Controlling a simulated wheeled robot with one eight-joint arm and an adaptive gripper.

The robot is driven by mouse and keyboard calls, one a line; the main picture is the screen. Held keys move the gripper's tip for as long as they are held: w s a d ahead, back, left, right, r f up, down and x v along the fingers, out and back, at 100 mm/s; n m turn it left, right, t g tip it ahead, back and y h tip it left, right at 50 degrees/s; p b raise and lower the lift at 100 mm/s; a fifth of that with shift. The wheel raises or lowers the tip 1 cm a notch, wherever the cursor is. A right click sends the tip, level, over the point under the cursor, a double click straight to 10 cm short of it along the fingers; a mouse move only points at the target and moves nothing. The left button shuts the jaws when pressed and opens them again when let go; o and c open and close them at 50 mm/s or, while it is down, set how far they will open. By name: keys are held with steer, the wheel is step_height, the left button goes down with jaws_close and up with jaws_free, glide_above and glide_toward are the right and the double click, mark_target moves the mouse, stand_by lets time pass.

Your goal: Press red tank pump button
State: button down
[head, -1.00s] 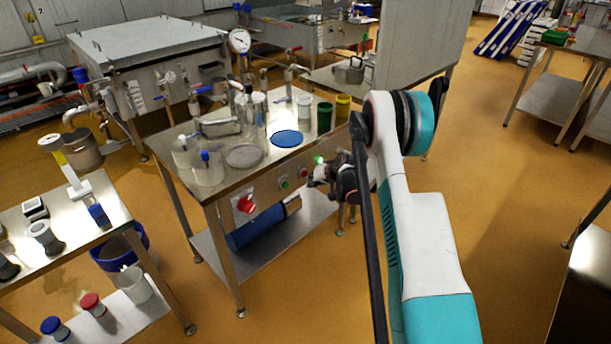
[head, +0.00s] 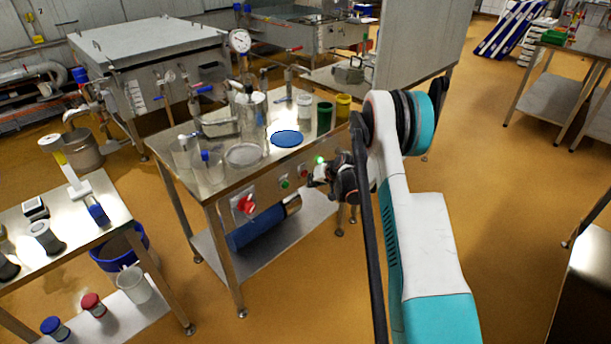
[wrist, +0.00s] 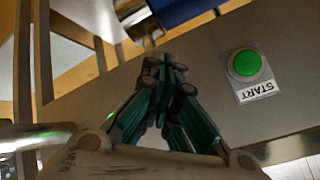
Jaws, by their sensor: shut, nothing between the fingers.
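In the head view, a small red button (head: 304,172) sits on the front panel of the steel table, just left of my gripper (head: 317,177). A green button (head: 285,184) is to its left, and a larger red knob (head: 246,204) is further left. In the wrist view, my gripper (wrist: 164,62) is shut and empty, its tips close together before the grey panel. The green button (wrist: 245,63), with an upside-down START label, is right of the fingers. The red button does not show there. I cannot tell whether the fingertips touch anything.
The steel table (head: 220,187) carries glass vessels, a blue disc (head: 287,139) and a yellow cup (head: 343,106). A blue cylinder (head: 258,230) lies on its lower shelf. A second table (head: 80,240) stands at the left.

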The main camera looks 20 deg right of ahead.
steer(key=shift+w, duration=0.1)
steer(key=shift+w+a, duration=0.15)
steer(key=shift+w, duration=0.15)
steer(key=shift+w+a, duration=0.15)
steer(key=shift+w, duration=0.3)
stand_by(1.0)
steer(key=shift+s, duration=0.1)
steer(key=shift+s+d, duration=0.3)
steer(key=shift+s, duration=0.45)
steer(key=shift+s, duration=0.15)
steer(key=s, duration=0.1)
steer(key=s+d, duration=0.1)
steer(key=s, duration=0.2)
steer(key=shift+s+d, duration=0.2)
steer(key=shift+d, duration=0.15)
stand_by(0.6)
